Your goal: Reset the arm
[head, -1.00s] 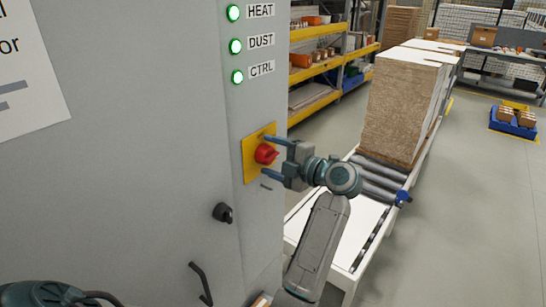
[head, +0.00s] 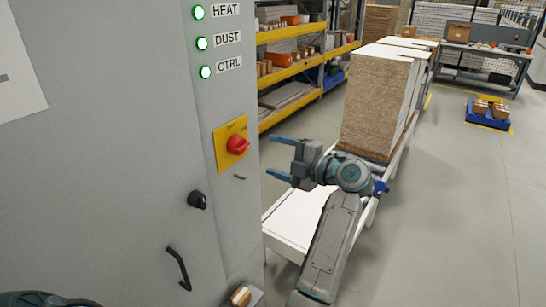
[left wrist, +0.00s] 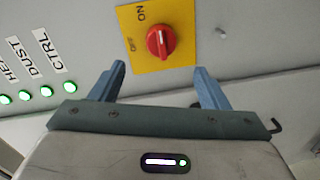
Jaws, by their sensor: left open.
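The red rotary switch (head: 237,145) sits on a yellow plate (head: 230,163) on the grey cabinet's front edge. In the left wrist view the switch (left wrist: 161,42) shows a white mark, with ON and OFF lettering on the plate (left wrist: 140,54). My left gripper (head: 274,157) is open and empty, to the right of the switch and clear of it. Its two blue fingers (left wrist: 159,70) are spread below the switch in the left wrist view, with nothing between them. My right gripper is not in view.
The grey cabinet (head: 100,130) fills the left, with green HEAT (head: 198,12), DUST (head: 201,43) and CTRL (head: 205,72) lamps lit. A black knob (head: 197,199) and a handle (head: 179,268) stick out. A panel stack (head: 375,105) stands behind my arm. Open floor (head: 460,220) lies right.

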